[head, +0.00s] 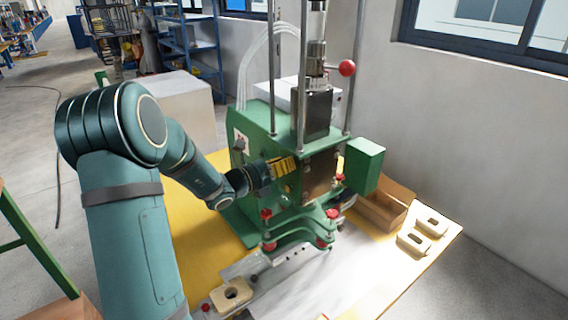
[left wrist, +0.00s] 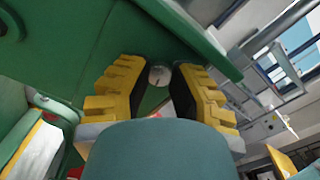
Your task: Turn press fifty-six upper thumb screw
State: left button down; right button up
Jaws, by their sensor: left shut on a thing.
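The green press (head: 262,125) stands on the yellow and white bench top. My left gripper (head: 288,166) is at the press's left side, its yellow fingers against the green body. In the left wrist view a round silver screw head, the thumb screw (left wrist: 159,75), shows between the two yellow fingertips, close under a green plate. My left gripper (left wrist: 160,80) is shut on it. In the head view the fingers and press body hide this screw. I cannot read any number on the press. My right gripper is in neither view.
Red knobs (head: 266,213) stick out at the press's front, and a red ball handle (head: 347,68) is higher up. A green box (head: 364,164) juts out right. A cardboard box (head: 384,214) and beige parts (head: 414,241) lie at the right; another beige part (head: 232,294) lies in front.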

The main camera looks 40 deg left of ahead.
pick_arm(q)
jog(key=shift+w+r, duration=0.1)
jog(key=shift+r, duration=0.1)
jog(key=c, duration=0.8)
grip_release()
jog(key=shift+o, duration=0.2)
jog(key=shift+f, duration=0.1)
jog(key=v, duration=1.2)
